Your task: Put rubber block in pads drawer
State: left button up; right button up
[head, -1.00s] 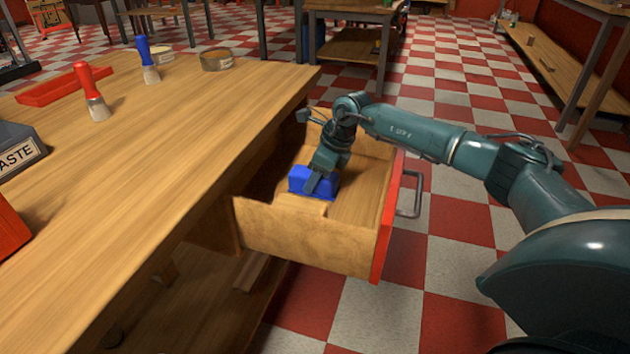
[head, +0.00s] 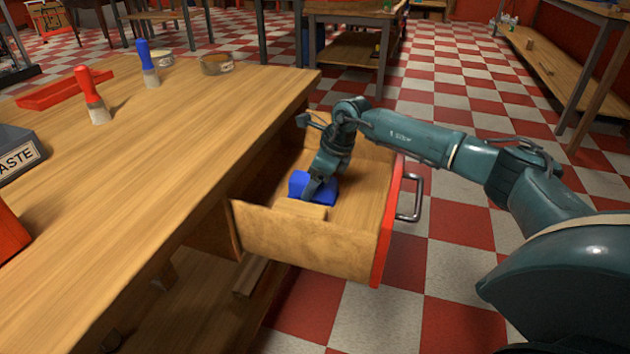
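The wooden drawer (head: 310,245) with a red front stands pulled out from the workbench. A blue block (head: 325,189), which looks like the rubber block, is inside it, beside a pale tan block (head: 300,208). My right gripper (head: 313,188) reaches down into the drawer at the blue block, with a finger across its near side. The far finger is hidden, so I cannot tell whether the gripper grips the block. I also cannot tell whether the block rests on the drawer floor. My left gripper is out of view.
On the workbench (head: 190,130) are a red brush (head: 91,95), a blue brush (head: 147,63), a red tray (head: 62,92), round tins (head: 216,64) and a grey waste bin (head: 18,150). The drawer handle (head: 414,195) juts right. Checkered floor lies open beyond it.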

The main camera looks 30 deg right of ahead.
jog(key=p+v, duration=0.3)
jog(key=v, duration=0.8)
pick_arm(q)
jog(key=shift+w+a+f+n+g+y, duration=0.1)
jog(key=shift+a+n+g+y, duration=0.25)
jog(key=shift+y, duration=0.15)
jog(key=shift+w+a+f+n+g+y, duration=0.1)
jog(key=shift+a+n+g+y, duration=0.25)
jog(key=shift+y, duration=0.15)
pick_arm(e)
jog(key=shift+s+d+r, duration=0.1)
jog(key=shift+s+r, duration=0.05)
jog(key=shift+r, duration=0.25)
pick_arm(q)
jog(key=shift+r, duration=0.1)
